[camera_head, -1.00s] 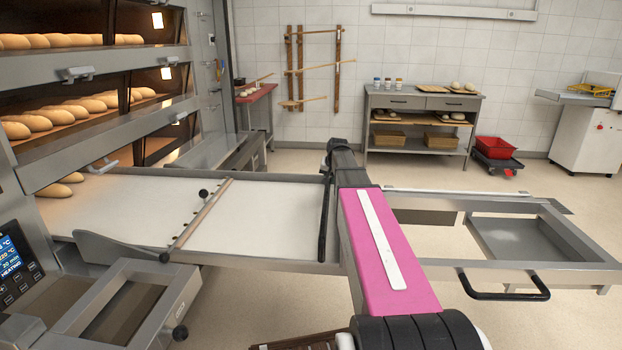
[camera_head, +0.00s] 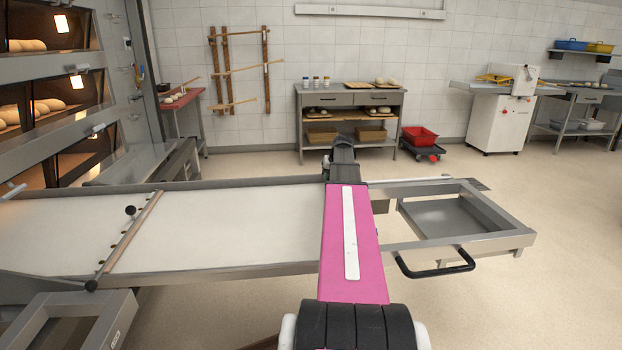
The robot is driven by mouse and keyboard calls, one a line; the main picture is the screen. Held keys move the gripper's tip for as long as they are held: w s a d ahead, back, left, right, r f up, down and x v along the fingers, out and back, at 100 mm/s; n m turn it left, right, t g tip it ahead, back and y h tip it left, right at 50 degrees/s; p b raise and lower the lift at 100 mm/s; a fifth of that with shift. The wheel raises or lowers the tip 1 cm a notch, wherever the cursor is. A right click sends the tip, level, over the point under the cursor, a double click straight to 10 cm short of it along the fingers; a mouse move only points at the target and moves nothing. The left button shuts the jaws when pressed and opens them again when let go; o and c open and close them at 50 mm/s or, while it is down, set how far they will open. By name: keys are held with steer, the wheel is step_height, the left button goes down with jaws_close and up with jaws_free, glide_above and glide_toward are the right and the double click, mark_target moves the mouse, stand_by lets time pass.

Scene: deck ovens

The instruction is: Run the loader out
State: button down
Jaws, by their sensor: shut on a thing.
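The loader (camera_head: 230,228) has a pale flat belt in a long steel frame, running from the oven at the left edge across the picture. A wooden crossbar (camera_head: 130,240) with a black knob lies across the belt. My gripper (camera_head: 343,150) is at the loader's outer end, near its far side, beyond my pink arm link. It is shut, but its fingertips and what they hold are hidden. The loader's black end bar is hidden behind my arm. The open steel support frame (camera_head: 510,215) extends to the right, with a black loop handle (camera_head: 437,270) on its near side.
The deck oven (camera_head: 40,75) with loaves stands at the left. A grey workbench (camera_head: 350,97), a red tub (camera_head: 420,136) on a dolly and a white machine (camera_head: 500,118) stand along the back wall. The floor at the right is clear.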

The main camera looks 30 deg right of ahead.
steer(key=s+d, duration=0.7)
steer(key=d, duration=1.6)
steer(key=s+d, duration=0.8)
steer(key=d, duration=1.6)
steer(key=s+d, duration=0.8)
steer(key=d, duration=1.5)
steer(key=shift+d, duration=0.2)
steer(key=c, duration=0.9)
jaws_free()
steer(key=shift+d, duration=0.1)
steer(key=v, duration=1)
steer(key=shift+s+r, duration=0.1)
steer(key=shift+r, duration=0.3)
